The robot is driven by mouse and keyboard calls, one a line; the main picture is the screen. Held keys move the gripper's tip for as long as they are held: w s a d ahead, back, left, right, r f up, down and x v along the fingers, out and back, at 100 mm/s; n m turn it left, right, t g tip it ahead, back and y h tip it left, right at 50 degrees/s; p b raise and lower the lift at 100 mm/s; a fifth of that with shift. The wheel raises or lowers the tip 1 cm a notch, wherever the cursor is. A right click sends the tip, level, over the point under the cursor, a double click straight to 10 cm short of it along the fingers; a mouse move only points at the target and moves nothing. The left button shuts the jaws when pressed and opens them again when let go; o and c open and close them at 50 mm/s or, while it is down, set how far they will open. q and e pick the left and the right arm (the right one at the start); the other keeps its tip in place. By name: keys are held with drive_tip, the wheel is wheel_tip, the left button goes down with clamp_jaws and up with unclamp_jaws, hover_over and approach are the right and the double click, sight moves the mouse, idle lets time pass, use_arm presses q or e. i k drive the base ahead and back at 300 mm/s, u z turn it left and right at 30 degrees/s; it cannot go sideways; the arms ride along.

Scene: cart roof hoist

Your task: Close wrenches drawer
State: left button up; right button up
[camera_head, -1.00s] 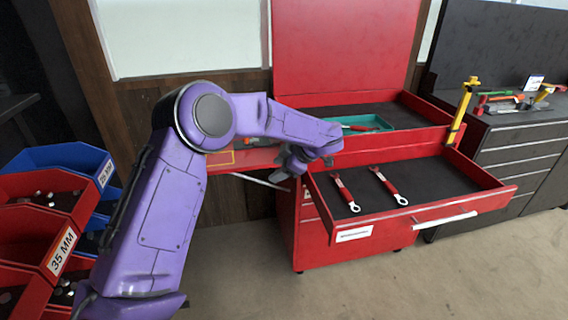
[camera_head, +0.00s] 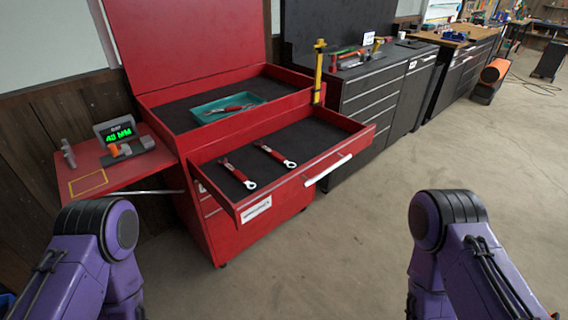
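The wrenches drawer (camera_head: 215,197) is pulled well out of the red tool cart (camera_head: 225,240). Two red-handled wrenches lie on its dark liner, a left wrench (camera_head: 238,174) and a right wrench (camera_head: 275,155). A pale bar handle (camera_head: 328,169) runs along the drawer's front, beside a white label (camera_head: 256,209). Parts of my two purple arms show at the bottom left and bottom right, apart from the drawer. Neither gripper is in view.
A teal tray (camera_head: 228,108) with a tool sits in the cart's open top. A red side shelf (camera_head: 115,172) holds a display reading 48 MM (camera_head: 116,130). Dark cabinets (camera_head: 375,95) stand behind to the right.

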sight(318, 140)
drive_tip(key=u, duration=0.1)
drive_tip(key=i, duration=1.05)
drive_tip(key=z, duration=0.75)
drive_tip(key=k, duration=0.5)
drive_tip(key=z, duration=1.65)
drive_tip(key=i, duration=1.25)
drive_tip(key=u, duration=2.4)
